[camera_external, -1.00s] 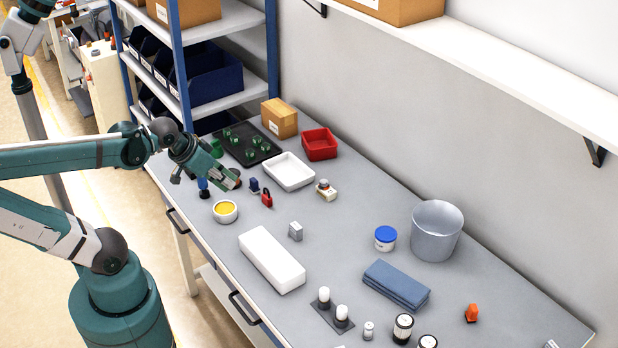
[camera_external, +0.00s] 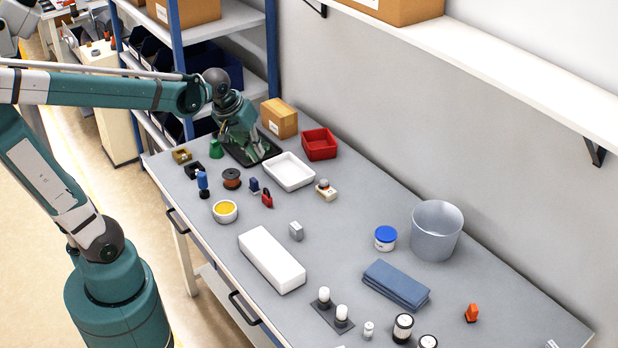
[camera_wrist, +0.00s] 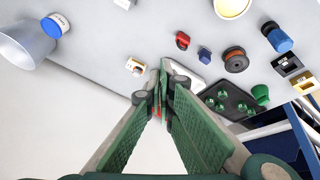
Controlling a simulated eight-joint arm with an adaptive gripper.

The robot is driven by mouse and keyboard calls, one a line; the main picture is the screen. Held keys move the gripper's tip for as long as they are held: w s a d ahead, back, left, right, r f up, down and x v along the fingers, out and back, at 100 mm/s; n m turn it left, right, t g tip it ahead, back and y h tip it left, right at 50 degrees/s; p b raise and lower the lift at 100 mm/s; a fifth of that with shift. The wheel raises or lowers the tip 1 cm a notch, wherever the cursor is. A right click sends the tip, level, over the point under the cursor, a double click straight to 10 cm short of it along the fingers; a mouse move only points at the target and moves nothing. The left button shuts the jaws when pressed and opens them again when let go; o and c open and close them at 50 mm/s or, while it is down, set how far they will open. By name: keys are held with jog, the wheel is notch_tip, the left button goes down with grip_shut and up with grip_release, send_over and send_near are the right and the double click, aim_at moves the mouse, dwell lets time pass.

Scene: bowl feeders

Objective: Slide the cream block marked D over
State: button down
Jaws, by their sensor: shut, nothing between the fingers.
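No letter D is readable in either view. My gripper (camera_external: 262,155) is shut and empty, pointing down at the back left, above the edge of the black tray and beside the white tray. In the wrist view its fingertips (camera_wrist: 161,78) meet, apart from the cream block.
The white tray (camera_external: 289,171), red bin (camera_external: 319,144) and cardboard box (camera_external: 279,118) stand close around my gripper. The black tray (camera_wrist: 237,112) holds several green pieces. A spool (camera_external: 231,179), red padlock (camera_external: 267,198) and yellow-filled bowl (camera_external: 225,212) lie nearer the front. The back wall is close behind.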

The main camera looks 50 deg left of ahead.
jog(key=w+a+f+n+g+p, duration=0.1)
jog(key=w+n+p, duration=0.15)
jog(key=w, duration=0.45)
jog(key=w+a+n+g+p, duration=0.1)
jog(key=w+a+n+p, duration=0.15)
jog(key=w, duration=0.35)
jog(key=w+a+f+n+g+p, duration=0.2)
jog(key=w+a+f+n+p, duration=0.1)
jog(key=w+f+n, duration=0.4)
jog(key=shift+w+a+f+g+p, duration=0.3)
jog(key=shift+w+f+p, duration=0.55)
jog(key=shift+w+f, duration=1.5)
jog(key=shift+w+d+r, duration=0.1)
jog(key=shift+w+r, duration=0.3)
jog(key=shift+w, duration=0.1)
notch_tip(320, 180, down, 10)
jog(key=shift+r, duration=0.25)
jog(key=shift+d, duration=1.05)
jog(key=shift+d+f, duration=0.1)
jog(key=shift+d, duration=0.85)
jog(key=shift+d, duration=0.1)
